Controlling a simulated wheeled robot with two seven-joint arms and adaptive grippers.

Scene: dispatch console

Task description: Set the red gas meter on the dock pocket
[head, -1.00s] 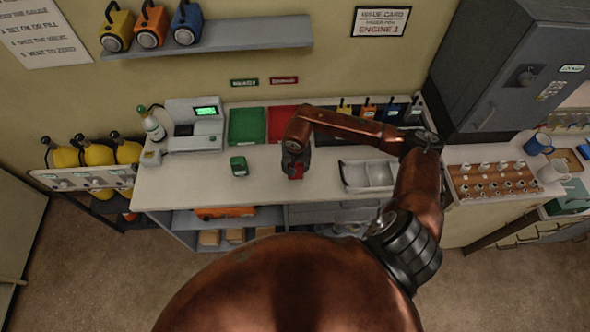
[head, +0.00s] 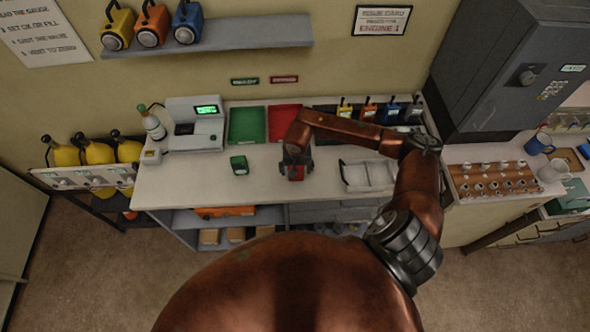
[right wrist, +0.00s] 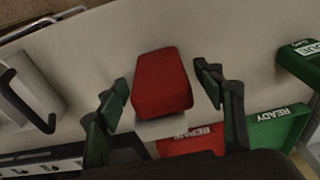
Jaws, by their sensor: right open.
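The red gas meter (head: 297,173) stands on the white counter, left of the divided tray. In the right wrist view the red meter (right wrist: 160,82) sits between the two spread fingers with gaps on both sides. My right gripper (head: 296,162) is open over it, not closed on it. The grey station with a lit green screen (head: 196,134) stands at the counter's left end. The dark recess in its top (head: 184,129) looks like the dock pocket and appears empty. My left gripper is out of view.
A green meter (head: 239,165) stands on the counter between the red one and the station. A green READY tray (head: 247,125) and a red REPAIR tray (head: 285,119) lie at the back. A divided tray (head: 368,176) is on the right. The counter's front left is clear.

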